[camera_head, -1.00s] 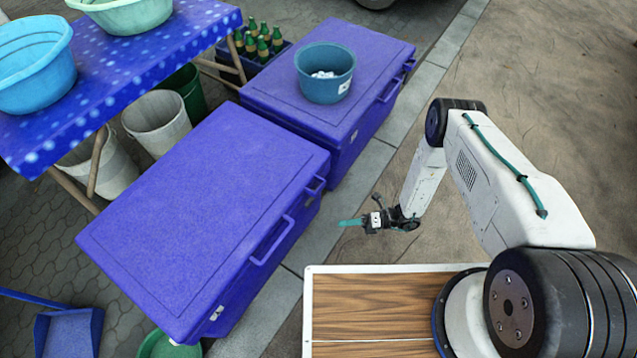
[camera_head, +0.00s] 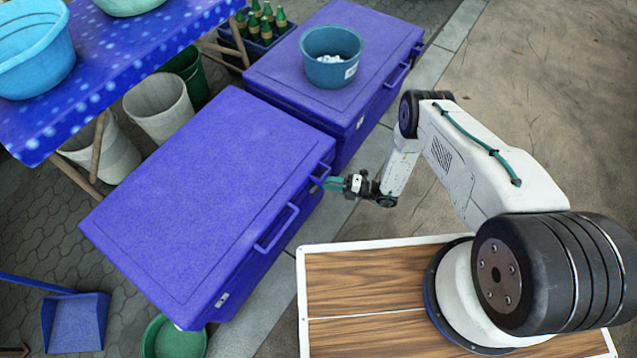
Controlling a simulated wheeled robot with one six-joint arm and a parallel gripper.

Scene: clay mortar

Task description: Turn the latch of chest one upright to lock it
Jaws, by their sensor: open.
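Two blue chests stand end to end on the paving. The near chest (camera_head: 205,200) has its lid shut, with a handle (camera_head: 276,228) on its front face. A small latch-like part (camera_head: 321,172) shows at the far end of that front, right at my fingertips. The far chest (camera_head: 385,45) carries a blue tub. Which one is chest one I cannot tell. My gripper (camera_head: 335,183) has teal fingers pointing left at the near chest's far front corner. It is open. Whether the fingers touch the latch, and the latch's exact angle, is too small to tell.
The blue tub (camera_head: 331,58) holds white pieces. A bottle crate (camera_head: 256,30), white bucket (camera_head: 160,108) and polka-dotted table (camera_head: 120,60) stand behind the chests. A green basin (camera_head: 174,338) and blue dustpan (camera_head: 75,322) lie at lower left. Open ground (camera_head: 560,100) is at right.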

